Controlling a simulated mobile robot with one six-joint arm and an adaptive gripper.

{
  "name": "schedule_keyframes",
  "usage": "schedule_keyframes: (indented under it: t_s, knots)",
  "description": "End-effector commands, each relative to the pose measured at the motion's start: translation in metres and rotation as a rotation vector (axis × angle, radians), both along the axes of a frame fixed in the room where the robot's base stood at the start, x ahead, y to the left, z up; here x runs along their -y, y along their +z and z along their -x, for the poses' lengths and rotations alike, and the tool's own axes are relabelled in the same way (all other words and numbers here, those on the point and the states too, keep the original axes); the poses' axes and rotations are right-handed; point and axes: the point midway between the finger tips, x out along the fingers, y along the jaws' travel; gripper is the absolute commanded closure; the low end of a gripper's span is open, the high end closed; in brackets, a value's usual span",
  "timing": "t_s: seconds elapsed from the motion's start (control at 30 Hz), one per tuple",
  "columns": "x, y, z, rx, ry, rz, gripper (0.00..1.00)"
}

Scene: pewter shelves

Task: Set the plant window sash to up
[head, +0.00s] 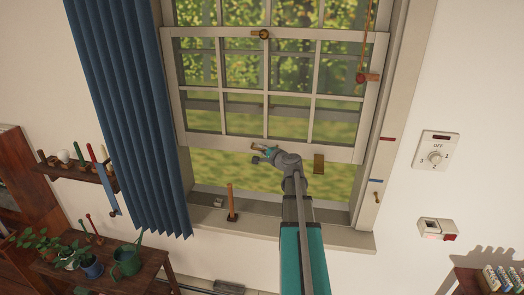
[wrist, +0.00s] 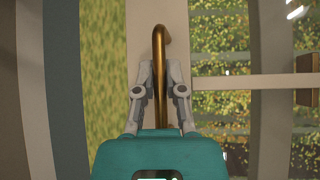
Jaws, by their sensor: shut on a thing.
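The plant window sash (head: 215,139) is a white-framed pane with several small panes. It stands raised, with an open gap showing greenery between its bottom rail and the sill (head: 262,229). My gripper (head: 264,154) is at the bottom rail, left of its middle. In the wrist view my gripper (wrist: 160,75) is shut on a brass lift handle (wrist: 159,45), with a finger on each side of it. The handle is mostly hidden by my gripper in the head view. A brass latch (head: 261,34) sits on the sash's top rail.
An orange stick (head: 231,198) stands on the sill. A blue curtain (head: 130,110) hangs at the left. A red mark (head: 388,139) and a blue mark (head: 376,181) are on the right jamb. A cord with a red end (head: 361,77) hangs at the upper right.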

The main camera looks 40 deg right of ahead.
Motion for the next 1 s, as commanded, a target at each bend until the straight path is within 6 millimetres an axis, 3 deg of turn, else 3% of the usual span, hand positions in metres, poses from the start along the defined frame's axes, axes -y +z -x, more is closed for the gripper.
schedule_keyframes:
  t_s: [0.17,0.2,0.37,0.4,1.0]
  knots:
    - [0.0005,-0.0004,0.0,0.0,-0.001,0.001,1.0]
    - [0.0004,-0.0004,0.0001,0.0,-0.001,0.001,0.82]
    - [0.0003,-0.0004,0.0002,0.0,-0.001,0.001,0.52]
    - [0.0002,-0.0004,0.0003,0.0,-0.001,0.001,0.5]
    - [0.0,-0.0079,0.0003,-0.001,0.0,0.001,0.5]
